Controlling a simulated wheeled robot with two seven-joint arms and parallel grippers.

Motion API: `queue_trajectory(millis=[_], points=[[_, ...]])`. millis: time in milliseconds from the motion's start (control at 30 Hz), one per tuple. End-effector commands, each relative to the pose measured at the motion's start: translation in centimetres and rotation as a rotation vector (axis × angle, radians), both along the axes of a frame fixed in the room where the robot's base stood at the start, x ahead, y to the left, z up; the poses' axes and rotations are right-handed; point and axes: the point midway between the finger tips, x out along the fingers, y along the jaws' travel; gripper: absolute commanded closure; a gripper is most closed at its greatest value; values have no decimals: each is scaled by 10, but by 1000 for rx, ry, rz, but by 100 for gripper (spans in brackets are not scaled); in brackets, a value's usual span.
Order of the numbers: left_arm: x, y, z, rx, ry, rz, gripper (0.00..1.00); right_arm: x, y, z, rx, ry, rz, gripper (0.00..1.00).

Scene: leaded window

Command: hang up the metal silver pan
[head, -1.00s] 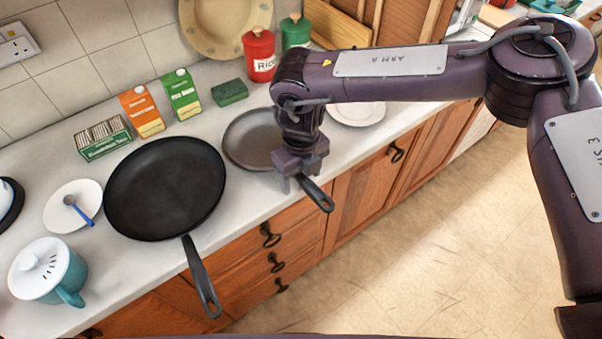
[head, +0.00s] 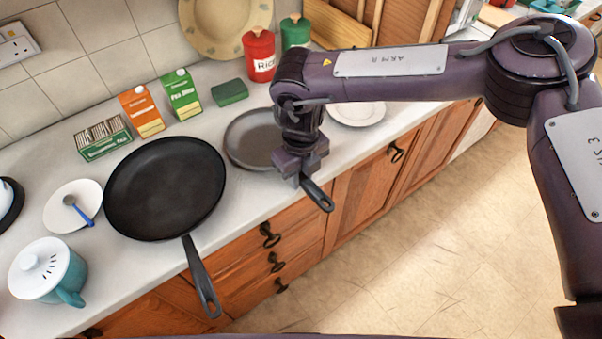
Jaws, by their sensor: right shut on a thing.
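The silver-grey metal pan (head: 250,138) lies on the counter right of centre. Its dark handle (head: 318,196) sticks out over the counter's front edge. My right gripper (head: 301,178) is shut on the pan's handle close to the pan body, with the wrist above it hiding the pan's right side. My left gripper is not in view. No hook or hanging place can be made out in this view.
A larger black pan (head: 165,188) lies to the left, its handle past the counter edge. Cartons (head: 181,94), a green sponge (head: 229,92), a red rice canister (head: 259,54) stand behind. A white plate (head: 357,112) is right; a teal pot (head: 47,270) is front left.

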Motion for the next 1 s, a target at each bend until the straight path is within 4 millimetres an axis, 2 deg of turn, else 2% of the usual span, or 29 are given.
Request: queue_trajectory(millis=[267, 800, 1000], points=[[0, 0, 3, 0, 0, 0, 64, 1, 1, 5, 2, -2, 0, 100], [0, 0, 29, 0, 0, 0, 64, 1, 0, 46, 2, -2, -1, 100], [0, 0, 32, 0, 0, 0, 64, 1, 0, 52, 2, -2, 0, 100]])
